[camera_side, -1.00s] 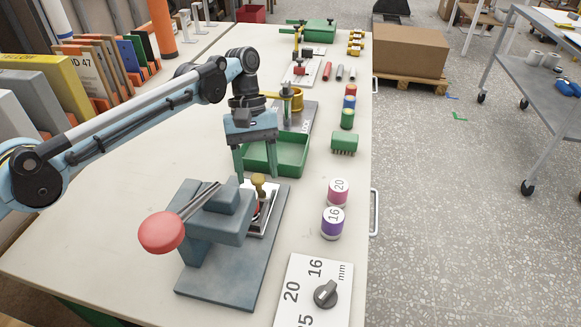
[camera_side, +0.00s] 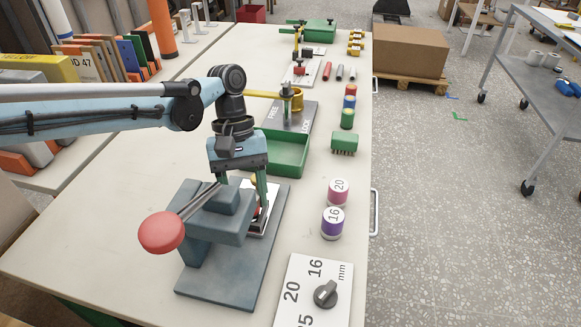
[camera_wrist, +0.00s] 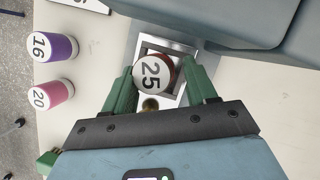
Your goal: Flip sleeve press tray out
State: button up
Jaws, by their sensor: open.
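The sleeve press (camera_side: 222,215) is a blue-grey block on a flat base with a red ball lever (camera_side: 161,232). Its metal tray (camera_wrist: 183,48) shows at the press's right side in the side view. A dark red sleeve with a white top marked 25 (camera_wrist: 151,72) sits upright in the tray. My gripper (camera_wrist: 162,76) is open. Its green fingers stand on either side of the sleeve and knob in the wrist view. In the side view my gripper (camera_side: 244,195) is low over the tray, partly behind the press.
A pink sleeve marked 20 (camera_side: 338,192) and a purple one marked 16 (camera_side: 333,222) stand right of the press. A dial plate (camera_side: 300,287) lies in front. A green tray (camera_side: 289,153) and a green brush-like block (camera_side: 344,143) are behind. The bench is clear at left.

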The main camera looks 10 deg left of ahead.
jog(key=s+a+v, duration=0.1)
jog(key=v, duration=1.2)
jog(key=s+a+r+m+t, duration=0.25)
jog(key=a+r+t, duration=0.2)
jog(key=a, duration=0.55)
jog(key=s+a+f+m+t+y, duration=0.1)
jog(key=s+a+f+t, duration=0.2)
jog(key=s+a+t, duration=0.2)
jog(key=shift+s+a+f, duration=0.15)
jog(key=shift+s+a, duration=1.7)
jog(key=shift+a, duration=0.65)
jog(key=shift+m, duration=0.25)
jog(key=w+d+r+m+g, duration=0.1)
jog(key=w+d+m+g, duration=0.1)
jog(key=w+d, duration=0.5)
jog(key=w+d+r+m+g, duration=0.1)
jog(key=w+d+m+g, duration=0.3)
jog(key=d, duration=0.6)
jog(key=w+d+f+y, duration=0.1)
jog(key=w+d+f, duration=0.1)
jog(key=d+f, duration=0.35)
jog(key=shift+t, duration=0.35)
jog(key=f, duration=0.6)
jog(key=d+f, duration=0.1)
jog(key=f, duration=0.2)
jog(key=shift+f, duration=0.4)
